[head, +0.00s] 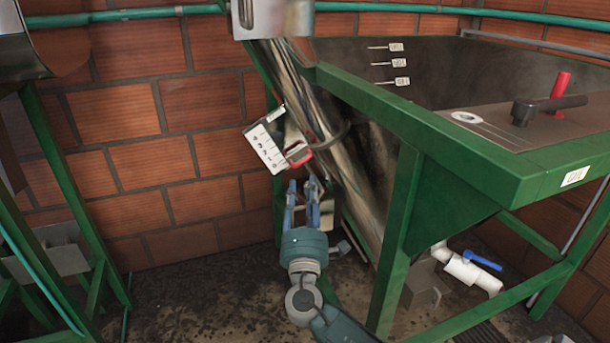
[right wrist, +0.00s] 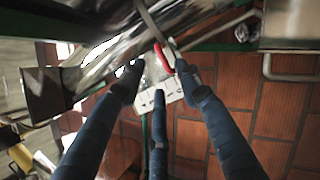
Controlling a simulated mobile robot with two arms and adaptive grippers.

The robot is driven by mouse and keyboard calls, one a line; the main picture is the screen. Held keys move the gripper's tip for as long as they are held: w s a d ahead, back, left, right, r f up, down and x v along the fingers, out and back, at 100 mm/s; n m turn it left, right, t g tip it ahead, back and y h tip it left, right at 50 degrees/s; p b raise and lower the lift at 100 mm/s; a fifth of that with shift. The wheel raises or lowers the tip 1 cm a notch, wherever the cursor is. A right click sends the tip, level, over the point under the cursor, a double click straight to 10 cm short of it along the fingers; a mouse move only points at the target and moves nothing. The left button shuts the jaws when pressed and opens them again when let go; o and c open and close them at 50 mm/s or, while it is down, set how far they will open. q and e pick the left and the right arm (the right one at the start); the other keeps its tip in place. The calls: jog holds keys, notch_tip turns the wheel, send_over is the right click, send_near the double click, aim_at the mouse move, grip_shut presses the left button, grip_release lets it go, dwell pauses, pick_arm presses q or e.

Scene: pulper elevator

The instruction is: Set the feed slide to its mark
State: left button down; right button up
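A white numbered scale plate (head: 264,146) hangs tilted beside the shiny slanted tube in the head view. A red-edged handle (head: 298,153) sits at its right edge, apparently the feed slide's grip. My right gripper (head: 302,187) is just below the handle, its blue fingers pointing up at it. In the right wrist view the fingers (right wrist: 158,80) are spread, with the red handle (right wrist: 161,58) just beyond and between the tips. No firm contact shows. The scale plate (right wrist: 172,90) is partly hidden by the fingers. I cannot read the slide's setting or its mark. My left gripper is not in view.
The shiny slanted tube (head: 352,185) runs close on the gripper's right. A green frame (head: 440,150) carries a hopper with a black lever (head: 545,106) and a red handle (head: 562,88). A white pipe with a blue valve lever (head: 482,260) lies below. A brick wall (head: 130,110) stands behind.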

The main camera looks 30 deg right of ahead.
aim_at(305, 159)
jog(key=x, duration=1)
jog(key=shift+w+d+r+p, duration=0.15)
jog(key=shift+w+d+p, duration=0.05)
jog(key=shift+p, duration=0.1)
grip_shut()
